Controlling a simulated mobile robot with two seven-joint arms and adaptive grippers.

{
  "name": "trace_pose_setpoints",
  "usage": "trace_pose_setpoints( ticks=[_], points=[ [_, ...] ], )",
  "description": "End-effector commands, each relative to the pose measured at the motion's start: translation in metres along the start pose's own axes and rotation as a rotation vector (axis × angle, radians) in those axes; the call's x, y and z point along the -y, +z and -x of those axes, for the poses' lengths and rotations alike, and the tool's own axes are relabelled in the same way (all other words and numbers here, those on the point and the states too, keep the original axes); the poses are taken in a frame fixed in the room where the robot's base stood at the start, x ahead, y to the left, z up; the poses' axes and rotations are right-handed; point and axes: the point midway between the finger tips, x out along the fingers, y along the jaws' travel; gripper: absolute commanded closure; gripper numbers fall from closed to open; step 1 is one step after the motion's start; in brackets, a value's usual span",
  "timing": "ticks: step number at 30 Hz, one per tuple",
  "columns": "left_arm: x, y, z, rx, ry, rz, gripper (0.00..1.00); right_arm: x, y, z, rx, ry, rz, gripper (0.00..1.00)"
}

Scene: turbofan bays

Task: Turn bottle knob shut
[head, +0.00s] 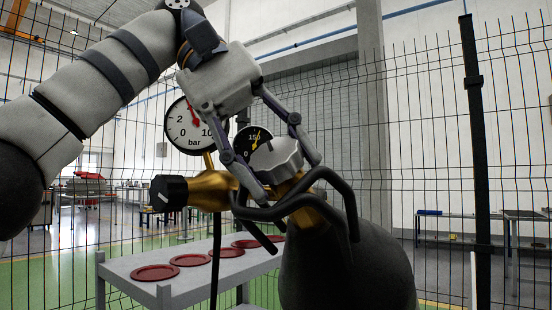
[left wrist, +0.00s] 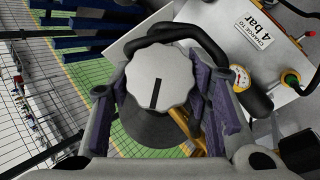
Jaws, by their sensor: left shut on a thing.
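The bottle knob (head: 274,159) is a light grey, scalloped knob on the brass valve of a dark gas bottle (head: 345,272). In the left wrist view the knob (left wrist: 158,78) fills the middle, with a black line on its face running up and down the picture. My left gripper (head: 282,170) comes down from above and is shut on the knob, one finger on each side. Its purple-padded fingers also show in the left wrist view (left wrist: 160,105). Two gauges stand behind the knob: a larger bar gauge (head: 190,124) and a smaller one (head: 253,144). My right gripper is not seen.
Black guard bars (head: 330,190) curve around the valve under the knob. A black regulator knob (head: 168,193) sticks out left. A grey bench (head: 170,270) with several red discs stands behind. A wire fence with a dark post (head: 474,120) spans the back. A "4 bar" sign (left wrist: 261,37) shows.

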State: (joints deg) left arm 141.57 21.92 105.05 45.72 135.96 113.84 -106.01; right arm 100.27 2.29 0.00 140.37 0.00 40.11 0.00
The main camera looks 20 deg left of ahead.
Motion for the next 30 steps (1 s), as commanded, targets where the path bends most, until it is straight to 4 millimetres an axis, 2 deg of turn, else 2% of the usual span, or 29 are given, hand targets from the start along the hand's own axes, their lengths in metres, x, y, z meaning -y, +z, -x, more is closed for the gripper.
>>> trace_pose_setpoints(
  ticks=[8, 9, 11, 25, 30],
  points=[
    [0.0008, -0.0020, -0.0018, 0.001, -0.004, 0.004, 0.83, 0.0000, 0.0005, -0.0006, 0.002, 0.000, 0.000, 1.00],
    [0.0008, -0.0020, -0.0018, 0.001, -0.004, 0.004, 0.46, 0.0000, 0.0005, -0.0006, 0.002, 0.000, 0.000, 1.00],
    [0.0008, -0.0019, -0.0017, 0.001, -0.003, 0.004, 0.34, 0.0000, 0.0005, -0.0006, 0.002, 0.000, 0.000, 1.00],
    [0.0004, -0.0006, -0.0005, 0.000, 0.005, 0.007, 0.34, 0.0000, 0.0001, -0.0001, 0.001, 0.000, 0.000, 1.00],
    [0.0032, -0.0010, 0.0003, -0.002, 0.102, 0.103, 0.34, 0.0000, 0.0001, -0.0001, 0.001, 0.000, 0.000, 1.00]
  ],
)
